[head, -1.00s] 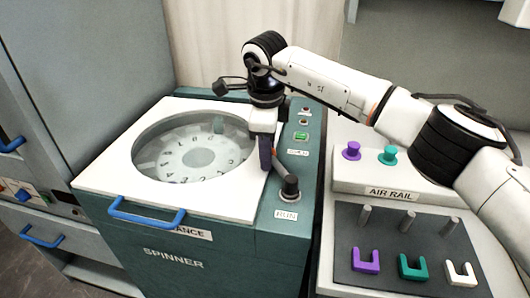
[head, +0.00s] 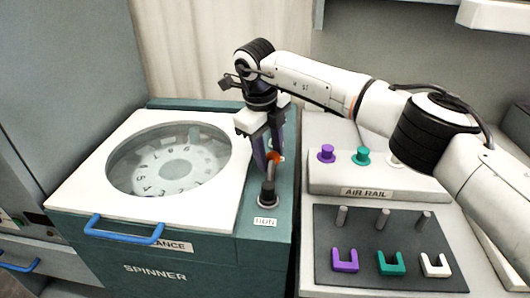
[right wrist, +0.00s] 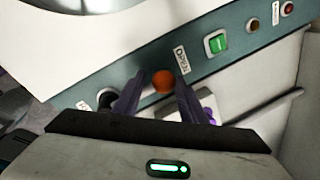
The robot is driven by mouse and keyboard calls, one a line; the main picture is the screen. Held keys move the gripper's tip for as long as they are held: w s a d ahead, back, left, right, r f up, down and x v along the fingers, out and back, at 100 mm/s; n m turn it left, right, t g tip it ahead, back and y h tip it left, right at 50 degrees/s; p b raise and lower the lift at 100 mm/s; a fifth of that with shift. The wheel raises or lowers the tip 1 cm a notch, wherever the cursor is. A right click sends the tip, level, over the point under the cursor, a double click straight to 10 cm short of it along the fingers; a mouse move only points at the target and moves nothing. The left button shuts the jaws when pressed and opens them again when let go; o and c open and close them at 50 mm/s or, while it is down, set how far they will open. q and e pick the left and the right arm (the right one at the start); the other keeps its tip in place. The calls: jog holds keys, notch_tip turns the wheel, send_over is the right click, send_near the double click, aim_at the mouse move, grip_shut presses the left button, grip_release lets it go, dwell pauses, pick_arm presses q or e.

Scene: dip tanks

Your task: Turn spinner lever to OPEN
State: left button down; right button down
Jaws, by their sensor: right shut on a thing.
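The spinner lever (head: 269,178) is a dark handle with an orange knob. It rises from a round pivot beside the RUN label (head: 265,222) and points toward the back of the spinner's right-hand panel. My right gripper (head: 267,165) reaches down over it, shut on the lever near the knob. In the right wrist view the orange knob (right wrist: 163,81) shows between the two purple-grey fingers, close to the OPEN label (right wrist: 181,60). In the head view the gripper hides that label. The spinner (head: 155,275) has a white lid with a round window. My left gripper is not in view.
A blue handle (head: 124,230) is at the lid's front. A green button (right wrist: 216,43) sits on the panel past the OPEN label. To the right are the air rail (head: 366,192) with purple and teal knobs and a dark mat (head: 365,270) with pegs and U-shaped clips.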

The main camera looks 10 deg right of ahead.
jog(key=shift+s+d+f, duration=0.1)
jog(key=shift+d+f, duration=0.05)
jog(key=shift+d, duration=0.2)
jog(key=c, duration=1.1)
grip_release()
jog(key=shift+s, duration=0.1)
jog(key=shift+a+r, duration=0.1)
jog(key=shift+r, duration=0.35)
notch_tip(320, 180, up, 9)
jog(key=s+a, duration=0.1)
jog(key=shift+a+r+b, duration=0.2)
jog(key=shift+a+b, duration=0.05)
jog(key=shift+b, duration=0.05)
